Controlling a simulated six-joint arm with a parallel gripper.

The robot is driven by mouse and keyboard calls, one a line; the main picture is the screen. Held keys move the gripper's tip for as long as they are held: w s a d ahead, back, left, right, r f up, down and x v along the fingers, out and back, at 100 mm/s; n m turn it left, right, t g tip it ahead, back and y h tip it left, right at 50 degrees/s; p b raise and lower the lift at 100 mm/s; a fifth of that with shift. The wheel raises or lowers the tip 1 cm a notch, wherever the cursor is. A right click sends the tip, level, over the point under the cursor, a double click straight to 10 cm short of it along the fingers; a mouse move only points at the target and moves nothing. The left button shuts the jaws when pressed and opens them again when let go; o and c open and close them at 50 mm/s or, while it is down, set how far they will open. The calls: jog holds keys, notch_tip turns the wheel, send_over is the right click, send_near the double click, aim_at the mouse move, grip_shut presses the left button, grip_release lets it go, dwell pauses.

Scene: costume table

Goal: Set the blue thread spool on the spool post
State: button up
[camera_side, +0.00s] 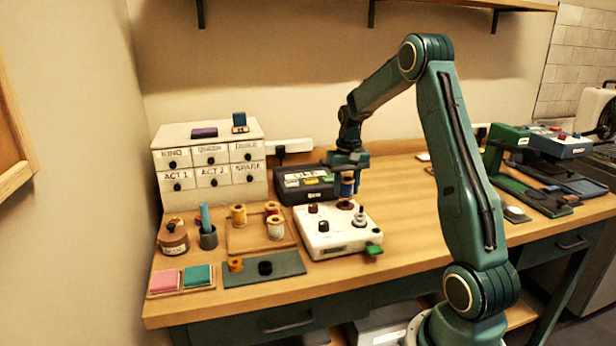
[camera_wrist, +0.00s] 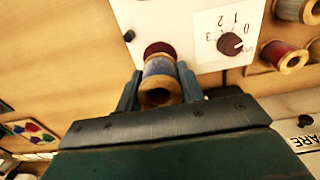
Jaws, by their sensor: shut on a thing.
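My gripper (camera_side: 348,168) points down over the white machine (camera_side: 322,246) and is shut on the blue thread spool (camera_side: 347,188). In the wrist view the blue spool (camera_wrist: 159,72) sits between both fingers (camera_wrist: 160,88), its wooden end toward the camera. A dark red disc (camera_side: 345,205) on the machine top lies right under the spool, and it also shows just past the spool in the wrist view (camera_wrist: 158,48). Any post on that disc is hidden by the spool. I cannot tell whether spool and disc touch. A short grey upright piece (camera_side: 360,216) stands beside the disc.
The machine carries dark knobs (camera_side: 323,226) and a green tab (camera_side: 374,249). A dark box (camera_side: 306,184) stands close behind. A wooden tray (camera_side: 240,244) with several spools lies to the left. The table right of the machine (camera_side: 405,205) is clear.

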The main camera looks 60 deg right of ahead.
jog(key=shift+f, duration=0.75)
jog(key=shift+f, duration=0.6)
dwell(1.2)
jog(key=o, duration=0.7)
jog(key=shift+r, duration=0.15)
notch_tip(320, 180, up, 11)
jog(key=shift+f, duration=0.15)
dwell(1.1)
dwell(0.4)
